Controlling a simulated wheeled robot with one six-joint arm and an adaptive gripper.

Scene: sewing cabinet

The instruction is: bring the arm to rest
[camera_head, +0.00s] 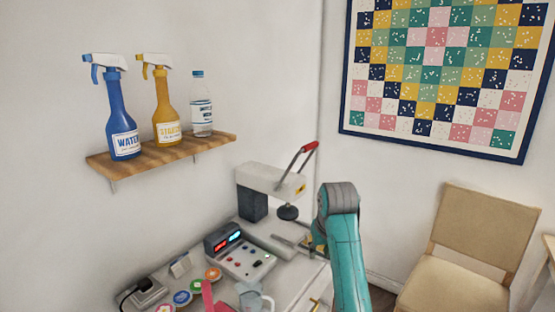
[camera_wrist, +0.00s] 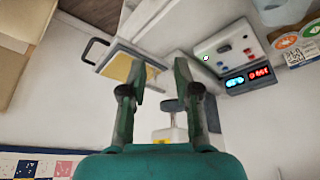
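My gripper (camera_wrist: 159,76) shows in the wrist view with its two teal fingers spread apart and nothing between them. In the head view my teal arm rises at the right of the cabinet top and bends over at its top; the gripper is mostly hidden there. The white press (camera_head: 270,180), with a red-tipped lever and a dark round pad, stands just left of and behind my arm. In the wrist view, whose picture is turned over, the press's dark pad (camera_wrist: 174,105) shows beyond the fingers.
A control box (camera_head: 240,252) with lit red and blue displays stands left of my arm. Several round coloured lids lie before it. A wooden shelf (camera_head: 160,152) holds two spray bottles and a water bottle. A beige chair (camera_head: 455,290) stands at right, with open space above it.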

